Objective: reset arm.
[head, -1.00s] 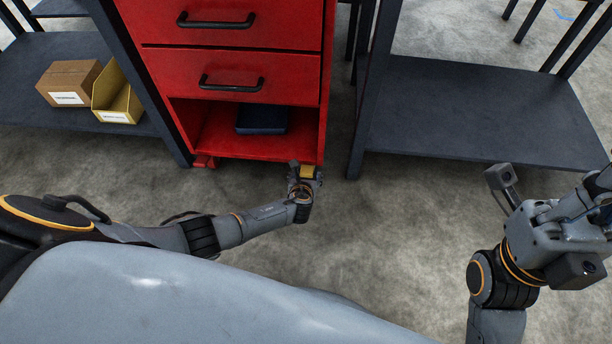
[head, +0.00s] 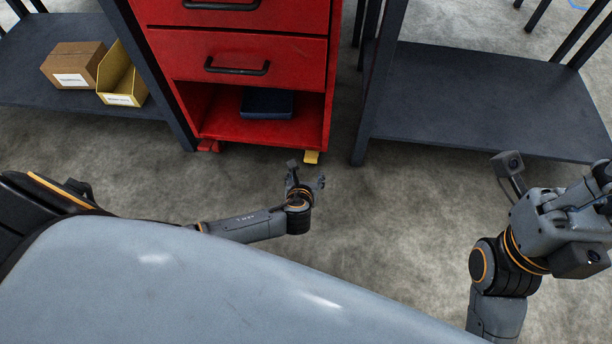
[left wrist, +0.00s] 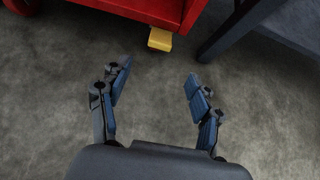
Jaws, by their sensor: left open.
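My left gripper (head: 305,184) is low over the concrete floor, in front of the red drawer cabinet (head: 245,57). In the left wrist view the left gripper (left wrist: 155,88) has its two fingers spread apart with nothing between them. A yellow caster pedal (head: 311,157) under the cabinet lies just beyond the fingers and apart from them; it also shows in the left wrist view (left wrist: 160,40). My right arm is at the right edge of the head view, and its fingertips are not clearly in view.
A dark blue case (head: 267,103) lies in the cabinet's open bottom compartment. A red caster pedal (head: 208,146) is at the cabinet's left. A dark shelf table (head: 480,105) stands right. A cardboard box (head: 75,65) and yellow bin (head: 122,80) sit on the left shelf (head: 30,75). Floor between is clear.

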